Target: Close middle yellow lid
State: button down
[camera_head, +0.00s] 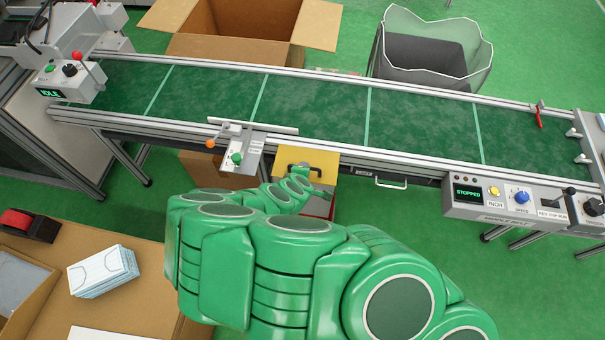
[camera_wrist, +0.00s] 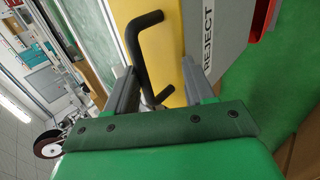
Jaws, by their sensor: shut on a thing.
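The yellow lid (camera_head: 318,157) shows beside the near edge of the conveyor's middle in the head view, partly hidden by my green arm. In the wrist view the yellow lid (camera_wrist: 170,42) carries a black bar handle (camera_wrist: 137,45). My gripper (camera_wrist: 158,82) has its two grey fingers on either side of the lower part of this handle and is shut on it. In the head view my gripper (camera_head: 300,172) is small and lies over the lid. I cannot tell the lid's exact angle.
The green conveyor belt (camera_head: 310,107) runs behind the lid. A grey panel marked REJECT (camera_wrist: 213,45) lies beside the lid, with a red edge (camera_wrist: 262,18) beyond. A control box (camera_head: 515,202) is at right. A cardboard-topped table (camera_head: 130,309) stands at front left.

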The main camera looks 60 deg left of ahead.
jog(key=c, duration=1)
grip_release()
jog(key=shift+d+f, duration=0.4)
jog(key=shift+a+r, duration=0.1)
jog(key=shift+c, duration=0.7)
jog(key=shift+a+r, duration=0.15)
jog(key=shift+a+r, duration=0.15)
jog(key=shift+r, duration=0.2)
